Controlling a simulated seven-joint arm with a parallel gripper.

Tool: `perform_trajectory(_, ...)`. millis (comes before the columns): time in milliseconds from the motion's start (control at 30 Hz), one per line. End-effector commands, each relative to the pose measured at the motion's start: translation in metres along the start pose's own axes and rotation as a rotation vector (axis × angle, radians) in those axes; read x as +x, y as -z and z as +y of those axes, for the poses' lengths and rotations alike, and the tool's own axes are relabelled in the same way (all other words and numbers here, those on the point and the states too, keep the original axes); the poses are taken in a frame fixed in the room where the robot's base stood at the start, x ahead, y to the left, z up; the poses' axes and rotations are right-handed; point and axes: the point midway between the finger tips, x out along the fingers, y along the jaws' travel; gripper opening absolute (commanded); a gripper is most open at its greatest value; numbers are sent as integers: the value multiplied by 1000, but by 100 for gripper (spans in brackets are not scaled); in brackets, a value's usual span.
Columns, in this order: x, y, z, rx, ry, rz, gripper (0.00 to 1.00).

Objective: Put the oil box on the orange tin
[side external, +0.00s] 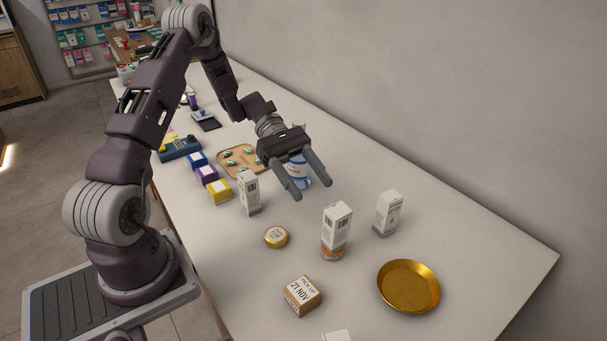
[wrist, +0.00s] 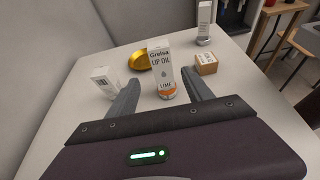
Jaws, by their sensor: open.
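The oil box (side external: 337,224) is a tall white carton, and its "LIP OIL" and "LIME" lettering shows in the wrist view (wrist: 162,66). It stands upright and appears to rest on top of the orange tin (side external: 333,253), a low round tin with an orange band. The tin also shows under the box in the wrist view (wrist: 168,93). My gripper (side external: 309,189) is open and empty, above the counter and back from the box, with clear space between. In the wrist view the box and tin are framed between the two fingers.
A white carton (side external: 387,213) stands right of the oil box, with a gold dish (side external: 408,287) beyond. A small yellow tin (side external: 276,238), a brown "PICK UP" box (side external: 302,295) and another white carton (side external: 249,193) are to the left.

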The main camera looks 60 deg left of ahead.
Motion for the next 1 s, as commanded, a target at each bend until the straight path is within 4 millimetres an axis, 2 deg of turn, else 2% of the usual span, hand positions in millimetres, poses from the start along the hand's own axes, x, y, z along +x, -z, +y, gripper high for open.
perform_trajectory(100, -23, 0, 0, 1, -2, 2, 59)
perform_trajectory(267, -35, -5, -1, 14, 11, 16, 59)
perform_trajectory(367, -30, -27, -8, 96, 68, 105, 59)
perform_trajectory(400, -24, -43, -15, 159, 109, 170, 59)
perform_trajectory(567, -2, -108, -62, 505, 302, 491, 59)
perform_trajectory(700, 8, -150, -118, 892, 454, 792, 59)
perform_trajectory(833, 8, -169, -167, 1264, 546, 1045, 59)
perform_trajectory(900, 6, -173, -184, 1419, 568, 1144, 59)
perform_trajectory(1000, 3, -174, -198, 1566, 582, 1237, 59)
